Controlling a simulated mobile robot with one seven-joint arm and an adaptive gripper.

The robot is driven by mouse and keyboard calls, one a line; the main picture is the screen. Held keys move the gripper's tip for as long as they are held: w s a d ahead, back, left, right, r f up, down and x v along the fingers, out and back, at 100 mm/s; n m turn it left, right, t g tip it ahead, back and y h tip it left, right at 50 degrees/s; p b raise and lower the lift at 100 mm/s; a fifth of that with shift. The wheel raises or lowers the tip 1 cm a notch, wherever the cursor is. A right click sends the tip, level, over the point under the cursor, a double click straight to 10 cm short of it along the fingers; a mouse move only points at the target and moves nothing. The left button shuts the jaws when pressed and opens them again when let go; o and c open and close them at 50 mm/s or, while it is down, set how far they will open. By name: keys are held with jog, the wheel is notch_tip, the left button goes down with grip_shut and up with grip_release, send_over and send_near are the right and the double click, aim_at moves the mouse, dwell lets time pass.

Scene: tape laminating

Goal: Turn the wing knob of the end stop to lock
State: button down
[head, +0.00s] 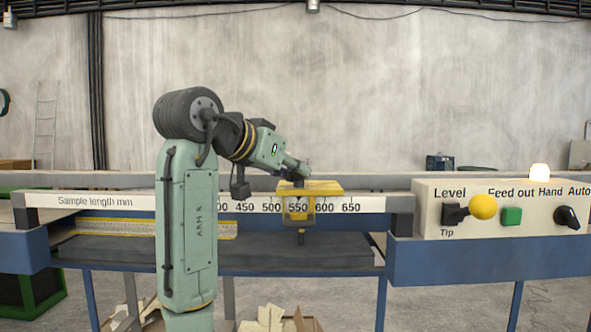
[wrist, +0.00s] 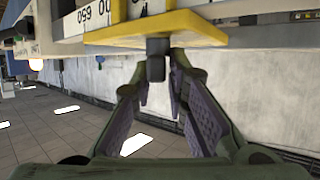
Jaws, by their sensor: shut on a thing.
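The yellow end stop (head: 322,187) sits on the sample length scale (head: 367,204) near the 550 to 600 marks. In the wrist view its yellow plate (wrist: 150,33) spans the top of the picture. The dark wing knob (wrist: 156,64) sticks out from that plate, between my finger tips. My gripper (wrist: 160,80) is shut on the knob, one finger on each side. In the head view my gripper (head: 297,169) reaches the top of the end stop from the upper left. The knob cannot be made out there, and its exact turn angle is unclear.
A control panel (head: 430,240) stands to the right, with a yellow ball lever (head: 483,207), a green button (head: 511,216) and a black selector (head: 567,217). A dark bed (head: 270,257) lies below the scale. Open boxes stand on the floor under the machine.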

jog(key=m+g+h, duration=0.1)
jog(key=m, duration=0.1)
jog(key=m+g+h, duration=0.1)
jog(key=g, duration=0.1)
jog(key=m+g+h, duration=0.2)
jog(key=shift+w+a+m, duration=0.2)
jog(key=shift+w+m, duration=0.05)
jog(key=shift+m, duration=0.05)
jog(key=shift+w+m+g+h, duration=0.15)
jog(key=shift+m+g+h, duration=0.35)
jog(key=shift+m+g, duration=1.1)
jog(key=shift+f+g, duration=0.1)
jog(key=shift+g, duration=0.5)
jog(key=c, duration=1.6)
grip_release()
jog(key=shift+c, duration=0.2)
jog(key=shift+t, duration=0.6)
